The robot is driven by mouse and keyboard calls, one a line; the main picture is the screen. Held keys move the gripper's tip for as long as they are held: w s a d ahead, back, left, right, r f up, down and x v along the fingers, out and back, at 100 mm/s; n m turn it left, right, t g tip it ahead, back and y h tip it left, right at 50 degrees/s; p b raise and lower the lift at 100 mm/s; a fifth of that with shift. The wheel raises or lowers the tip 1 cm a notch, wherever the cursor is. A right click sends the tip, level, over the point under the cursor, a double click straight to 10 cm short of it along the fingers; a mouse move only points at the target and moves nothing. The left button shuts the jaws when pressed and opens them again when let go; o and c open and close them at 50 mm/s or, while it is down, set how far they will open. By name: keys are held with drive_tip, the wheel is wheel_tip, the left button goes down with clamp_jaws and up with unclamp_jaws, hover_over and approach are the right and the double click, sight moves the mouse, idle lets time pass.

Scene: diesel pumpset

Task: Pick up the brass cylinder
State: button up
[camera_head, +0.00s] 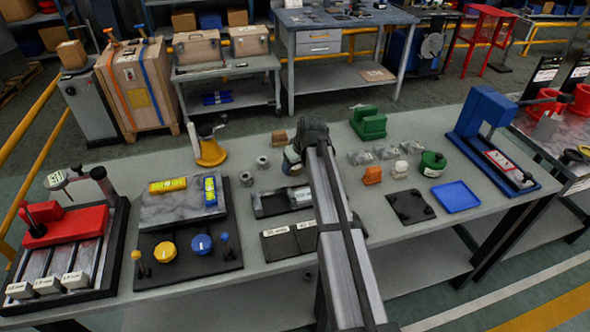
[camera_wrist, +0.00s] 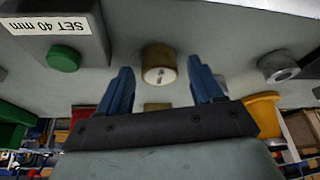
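The brass cylinder (camera_wrist: 159,65) stands on the grey bench in the wrist view, with its round end face and a small dark mark showing. My gripper (camera_wrist: 160,85) is open, with one blue finger on each side of the cylinder in the picture. A gap shows on both sides, so the fingers do not grip it. In the head view my gripper (camera_head: 291,160) is low over the middle of the bench.
Two grey metal cylinders (camera_head: 246,179) stand left of my gripper. A yellow-orange stand (camera_head: 209,152) is farther left. A black tray (camera_head: 272,203) lies just in front. A grey block labelled "SET 40 mm" (camera_wrist: 88,25) with a green knob (camera_wrist: 63,57) is near. A green block (camera_head: 368,123) stands right.

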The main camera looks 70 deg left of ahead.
drive_tip(key=c, duration=1)
drive_tip(key=shift+c, duration=0.8)
drive_tip(key=shift+r, duration=0.1)
